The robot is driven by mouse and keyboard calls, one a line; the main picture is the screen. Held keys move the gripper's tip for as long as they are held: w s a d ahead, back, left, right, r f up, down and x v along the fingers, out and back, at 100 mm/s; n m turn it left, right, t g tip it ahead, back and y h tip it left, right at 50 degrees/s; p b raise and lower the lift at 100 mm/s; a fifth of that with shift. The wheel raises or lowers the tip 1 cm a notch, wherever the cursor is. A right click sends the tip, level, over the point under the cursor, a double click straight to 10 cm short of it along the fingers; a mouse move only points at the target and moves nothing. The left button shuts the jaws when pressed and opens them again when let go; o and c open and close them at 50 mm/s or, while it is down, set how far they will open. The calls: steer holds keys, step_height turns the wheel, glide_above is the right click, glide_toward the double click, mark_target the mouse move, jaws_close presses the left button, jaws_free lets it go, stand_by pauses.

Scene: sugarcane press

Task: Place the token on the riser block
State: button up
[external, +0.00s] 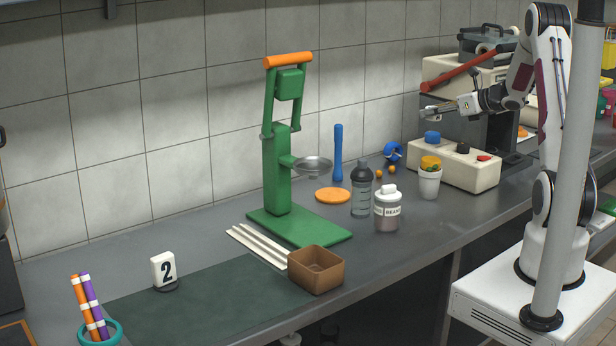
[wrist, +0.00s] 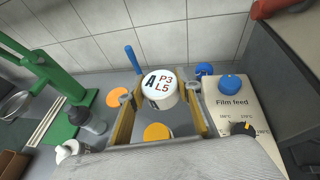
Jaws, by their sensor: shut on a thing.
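The token (wrist: 160,85) is a white round piece with "A", "P3" and "L5" on its top face, seen in the wrist view. My gripper (wrist: 160,98) is shut on it, with one finger on each side. In the external view my gripper (external: 430,112) is raised above the left end of the cream control box, at the back right of the counter. The token is too small to make out clearly there. I cannot tell which thing is the riser block.
A bean jar (external: 388,212), bottle (external: 361,190) and green press (external: 278,180) stand leftward. A brown box (external: 316,272) borders the dark mat (external: 215,305).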

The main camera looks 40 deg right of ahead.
steer(key=shift+s+a+f+n+g+y, duration=0.15)
steer(key=shift+s+a+n+y, duration=0.15)
steer(key=shift+n+y, duration=0.2)
steer(key=shift+s+a+f+n+g+y, duration=0.1)
steer(key=shift+s+a+n+g+y, duration=0.05)
steer(key=shift+s+n+y, duration=0.3)
steer(key=shift+s+a+f+n+g+y, duration=0.1)
steer(key=shift+s+a+n+y, duration=0.1)
steer(key=shift+s+a+y, duration=0.15)
steer(key=shift+s+a+r+n+g+y, duration=0.1)
steer(key=shift+a+n+y, duration=0.15)
steer(key=shift+a, duration=0.25)
steer(key=shift+s+a+f+n+g+y, duration=0.1)
steer(key=shift+s+a+n+y, duration=0.15)
steer(key=shift+a, duration=0.15)
steer(key=shift+f, duration=0.1)
glide_above(431, 159)
steer(key=shift+s+a+f, duration=0.1)
steer(key=shift+a+f, duration=0.05)
steer(key=shift+f, duration=2.9)
steer(key=shift+f, duration=0.1)
steer(key=shift+f, duration=1.75)
steer(key=shift+f, duration=0.15)
